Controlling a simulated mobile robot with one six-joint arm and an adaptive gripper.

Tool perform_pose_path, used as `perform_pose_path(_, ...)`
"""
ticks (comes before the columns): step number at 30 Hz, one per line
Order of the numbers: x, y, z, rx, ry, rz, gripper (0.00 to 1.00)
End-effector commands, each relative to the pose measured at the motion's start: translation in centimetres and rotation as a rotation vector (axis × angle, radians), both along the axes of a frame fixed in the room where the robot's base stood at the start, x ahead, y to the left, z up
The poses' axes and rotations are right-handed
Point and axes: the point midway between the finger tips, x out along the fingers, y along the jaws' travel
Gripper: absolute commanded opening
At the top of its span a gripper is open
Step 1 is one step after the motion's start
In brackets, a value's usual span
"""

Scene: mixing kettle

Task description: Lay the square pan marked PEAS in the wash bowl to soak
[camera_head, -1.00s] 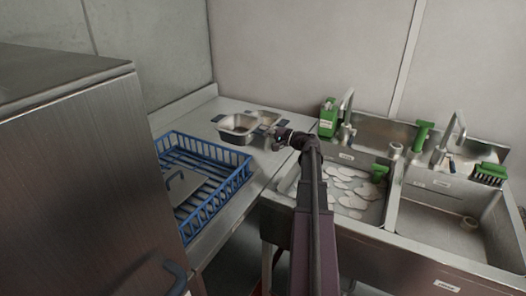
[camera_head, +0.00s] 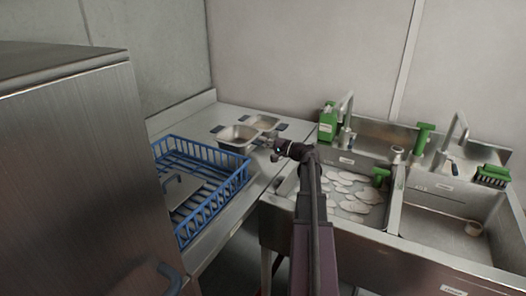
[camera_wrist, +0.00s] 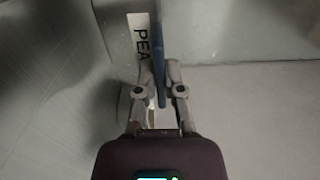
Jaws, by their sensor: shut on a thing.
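The square steel pan (camera_head: 238,134) is at the counter's back edge area, left of the sink, with a dark blue handle on its left. My gripper (camera_head: 272,147) is at its right side. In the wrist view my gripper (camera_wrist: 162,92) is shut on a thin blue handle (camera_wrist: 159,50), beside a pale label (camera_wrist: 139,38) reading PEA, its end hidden. I cannot tell whether the pan touches the counter. The left sink bowl (camera_head: 283,190) holds water with white foam patches; its label is too small to read.
A second steel pan (camera_head: 264,121) with dark handles sits just behind. A blue rack (camera_head: 245,178) stands on the counter in front. A green bottle (camera_head: 327,121) and taps stand behind the sink. The right bowl (camera_head: 440,222) looks mostly empty. A steel cabinet (camera_head: 70,180) fills the left.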

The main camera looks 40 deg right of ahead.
Motion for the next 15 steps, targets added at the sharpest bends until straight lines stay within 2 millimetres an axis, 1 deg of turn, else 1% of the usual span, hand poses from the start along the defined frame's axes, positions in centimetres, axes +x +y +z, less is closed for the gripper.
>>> perform_pose_path(1,0.0,0.0,-0.7,0.001,-0.001,0.000,0.00)
perform_pose_path(7,0.0,0.0,-2.4,0.002,-0.001,0.000,0.00)
perform_pose_path(11,0.0,0.0,-3.0,0.002,-0.001,0.000,0.00)
perform_pose_path(15,0.0,0.0,-3.1,0.002,-0.001,0.000,0.00)
